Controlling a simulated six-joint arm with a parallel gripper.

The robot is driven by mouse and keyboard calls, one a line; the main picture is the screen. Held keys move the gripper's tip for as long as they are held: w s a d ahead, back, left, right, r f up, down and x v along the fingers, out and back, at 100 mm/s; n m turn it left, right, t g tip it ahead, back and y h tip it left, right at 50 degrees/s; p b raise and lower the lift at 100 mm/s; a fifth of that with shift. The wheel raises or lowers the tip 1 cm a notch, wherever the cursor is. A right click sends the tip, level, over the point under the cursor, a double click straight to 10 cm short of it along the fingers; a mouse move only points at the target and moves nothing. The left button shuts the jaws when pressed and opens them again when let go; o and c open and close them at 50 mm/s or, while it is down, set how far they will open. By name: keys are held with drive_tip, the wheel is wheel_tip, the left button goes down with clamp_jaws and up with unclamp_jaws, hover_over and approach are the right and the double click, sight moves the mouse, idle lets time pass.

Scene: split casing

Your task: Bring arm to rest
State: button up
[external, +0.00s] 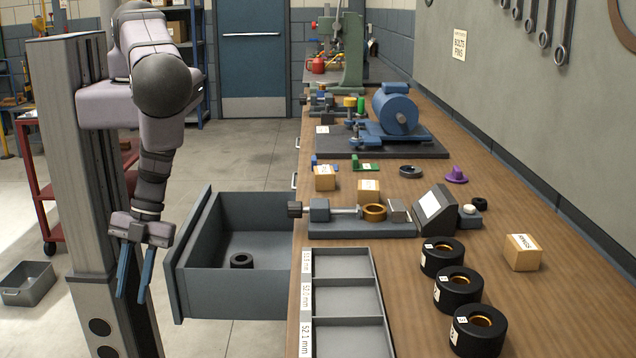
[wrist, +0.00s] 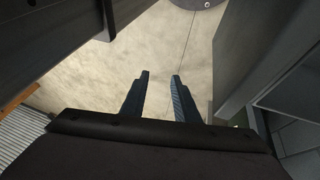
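My gripper (external: 134,282) hangs pointing down at the left of the external view, between the grey column and the open drawer. Its two blue fingers are apart with nothing between them. In the wrist view the fingers (wrist: 160,97) also stand apart, with only bare floor beyond. My arm is folded down beside the column, clear of the bench.
An open drawer (external: 190,290) juts out from the bench, just right of my gripper, with a black ring (external: 241,260) inside. The wooden bench (external: 560,310) carries a sorting tray (external: 343,283), black rings, a blue motor (external: 396,110) and boxes. A grey bin (external: 28,284) sits on the floor.

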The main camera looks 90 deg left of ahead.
drive_tip(key=w+d+r+n+t+b, duration=0.1)
drive_tip(key=w+d+r+b, duration=0.15)
drive_tip(key=w+d, duration=0.75)
drive_tip(key=w+a+r+n+t+y, duration=0.1)
drive_tip(key=w+a+r+n, duration=0.2)
drive_tip(key=w, duration=0.4)
drive_tip(key=w+a+r+n+t+y, duration=0.1)
drive_tip(key=w+a+r+n+t, duration=0.2)
drive_tip(key=w, duration=0.5)
drive_tip(key=w+a+r+n+g+y+b, duration=0.15)
drive_tip(key=w+a+r+n, duration=0.3)
drive_tip(key=a+r, duration=0.55)
drive_tip(key=s+a+r+n, duration=0.2)
drive_tip(key=a+r+n, duration=0.1)
drive_tip(key=a+r, duration=0.1)
drive_tip(key=s+a+r+n+y+b, duration=0.1)
drive_tip(key=s+a+r+n, duration=0.1)
drive_tip(key=a+r, duration=0.3)
drive_tip(key=shift+s+r+n+g+b, duration=0.35)
drive_tip(key=shift+r+n+g, duration=0.1)
drive_tip(key=shift+n, duration=0.3)
